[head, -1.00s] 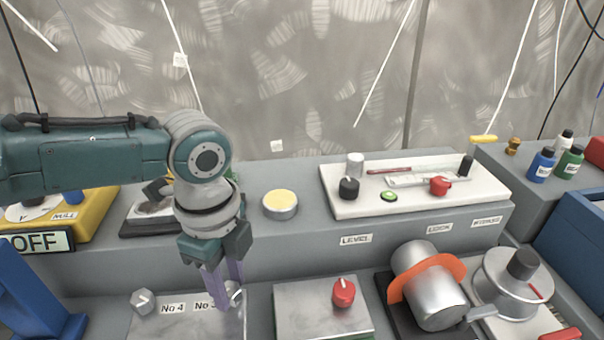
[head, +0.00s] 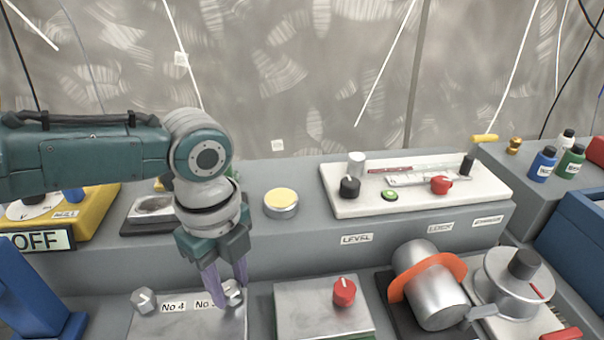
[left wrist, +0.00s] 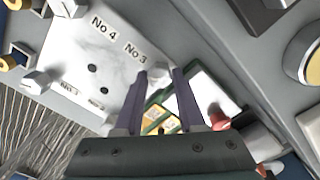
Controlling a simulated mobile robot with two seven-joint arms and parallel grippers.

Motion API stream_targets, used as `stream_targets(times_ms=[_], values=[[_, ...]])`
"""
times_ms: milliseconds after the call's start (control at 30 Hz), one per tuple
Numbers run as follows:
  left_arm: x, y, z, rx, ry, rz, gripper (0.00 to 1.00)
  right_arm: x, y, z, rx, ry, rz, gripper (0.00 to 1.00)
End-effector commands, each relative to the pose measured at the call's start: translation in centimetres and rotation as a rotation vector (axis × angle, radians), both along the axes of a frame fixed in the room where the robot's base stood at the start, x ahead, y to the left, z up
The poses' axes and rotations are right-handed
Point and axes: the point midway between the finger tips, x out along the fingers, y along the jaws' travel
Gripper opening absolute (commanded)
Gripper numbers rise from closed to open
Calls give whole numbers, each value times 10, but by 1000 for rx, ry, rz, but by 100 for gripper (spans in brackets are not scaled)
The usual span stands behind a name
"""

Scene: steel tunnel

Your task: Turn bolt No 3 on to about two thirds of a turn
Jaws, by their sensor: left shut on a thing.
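The silver plate (head: 185,322) at the lower left carries bolt No 3 (head: 234,290) at its right rear corner and bolt No 4 (head: 144,300) at its left rear corner. The labels No 4 (head: 173,307) and No 3 (left wrist: 135,52) lie between them; a finger partly covers No 3 in the head view. My left gripper (head: 232,294) points down and is shut on the head of bolt No 3, one finger on each side. In the left wrist view the bolt head (left wrist: 158,73) shows between the fingertips. My right gripper is not in view.
Just right of the plate is a panel with a red knob (head: 344,291). A silver cylinder with an orange ring (head: 430,285) stands further right. Behind, a grey ledge holds a yellow-topped button (head: 281,203) and a white board (head: 345,206).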

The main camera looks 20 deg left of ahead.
Motion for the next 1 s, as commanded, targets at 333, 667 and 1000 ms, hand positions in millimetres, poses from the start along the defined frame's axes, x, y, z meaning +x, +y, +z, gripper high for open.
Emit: stream_targets(times_ms=[333,667,1000], values=[[0,-1,0,-1,0,1,69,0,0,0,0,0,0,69],[1,0,9,-1,-2,1,69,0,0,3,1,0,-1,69],[1,0,74,0,-4,0,69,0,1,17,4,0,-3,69]])
